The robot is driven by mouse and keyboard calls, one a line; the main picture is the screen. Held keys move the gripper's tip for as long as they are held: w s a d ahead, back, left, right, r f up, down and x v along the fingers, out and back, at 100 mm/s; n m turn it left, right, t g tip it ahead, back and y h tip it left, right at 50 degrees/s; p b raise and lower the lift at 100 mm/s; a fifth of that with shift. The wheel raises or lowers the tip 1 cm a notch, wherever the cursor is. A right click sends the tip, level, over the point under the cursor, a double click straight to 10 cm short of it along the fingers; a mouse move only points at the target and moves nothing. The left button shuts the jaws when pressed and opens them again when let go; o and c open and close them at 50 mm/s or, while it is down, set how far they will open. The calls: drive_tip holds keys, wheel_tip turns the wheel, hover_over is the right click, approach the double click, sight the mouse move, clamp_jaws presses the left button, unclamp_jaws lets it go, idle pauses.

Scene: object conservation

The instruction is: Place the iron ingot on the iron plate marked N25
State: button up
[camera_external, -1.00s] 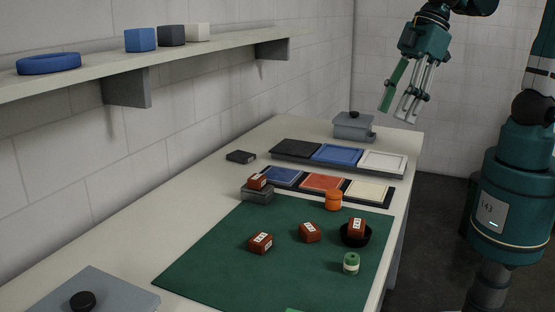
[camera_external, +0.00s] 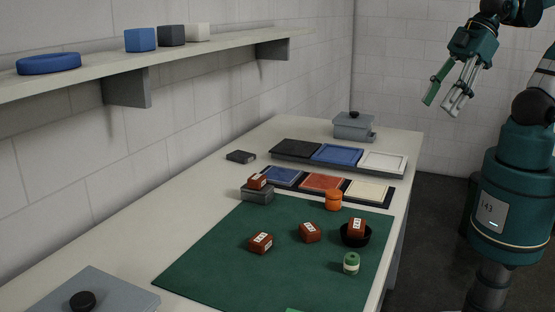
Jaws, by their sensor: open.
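Several red-brown blocks with white labels are in view; the labels are too small to read. One block (camera_external: 260,243) and another (camera_external: 310,232) lie on the green mat. A third (camera_external: 356,227) sits in a black bowl (camera_external: 355,240), and one more (camera_external: 257,181) rests on a grey box (camera_external: 257,194). A dark flat block (camera_external: 241,156) lies on the bench left of the panels. I cannot tell which thing is the iron ingot, and no N25 mark is readable. My gripper (camera_external: 442,103) is open and empty, high at the upper right, apart from everything.
Black (camera_external: 296,148), blue (camera_external: 338,153) and white (camera_external: 384,161) panels lie at the back, with blue, orange and cream ones before them. A lidded grey box (camera_external: 354,126) stands behind. An orange jar (camera_external: 333,200) and a green-and-white cylinder (camera_external: 351,263) stand nearer. A shelf (camera_external: 200,58) overhangs the left.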

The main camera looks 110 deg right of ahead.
drive_tip(key=shift+s+f, duration=0.3)
drive_tip(key=shift+s, duration=0.65)
drive_tip(key=shift+w, duration=0.15)
drive_tip(key=shift+c, duration=0.7)
drive_tip(key=w+f+m+g+h+p, duration=0.1)
drive_tip(key=w+m+g+h+p, duration=0.2)
drive_tip(key=w+m, duration=1.25)
drive_tip(key=w+a+f+m+g+p, duration=0.1)
drive_tip(key=w+f+g, duration=0.1)
drive_tip(key=w+f, duration=0.8)
drive_tip(key=w+a+f+m+g+h+p, duration=0.1)
drive_tip(key=w+a+f, duration=0.1)
drive_tip(key=w+f, duration=0.7)
drive_tip(key=shift+w+f+g+h, duration=0.3)
drive_tip(key=shift+w+f+g, duration=0.1)
drive_tip(key=shift+w, duration=1.6)
drive_tip(key=shift+f+m, duration=0.1)
drive_tip(key=shift+m, duration=0.15)
